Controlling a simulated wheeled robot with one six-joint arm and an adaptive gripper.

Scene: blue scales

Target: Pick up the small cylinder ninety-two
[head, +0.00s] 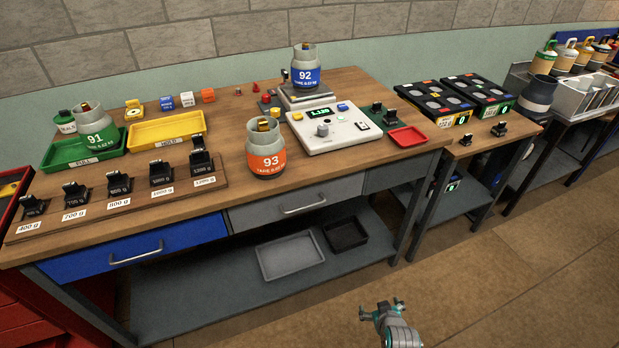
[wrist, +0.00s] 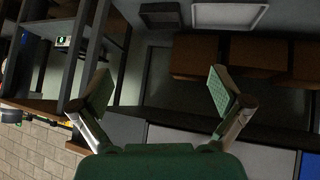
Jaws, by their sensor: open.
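The small cylinder ninety-two (head: 306,70) is grey with a blue label band reading 92. In the head view it stands upright on the scale's weighing plate (head: 304,97) at the back of the bench. The scale's console (head: 336,138) with a green display is in front of it. My gripper (head: 382,307) is low at the bottom of the head view, in front of the bench and well apart from the cylinder. In the wrist view my gripper (wrist: 165,92) has its two fingers spread wide with nothing between them. Cylinder ninety-two is not recognisable in the wrist view.
Orange-labelled cylinder 93 (head: 266,150) stands left of the console. Green-labelled cylinder 91 (head: 95,128) stands in a green tray (head: 58,153). A row of black weights (head: 160,172) lines the front left. A red dish (head: 407,136) is at the right. Floor before the bench is clear.

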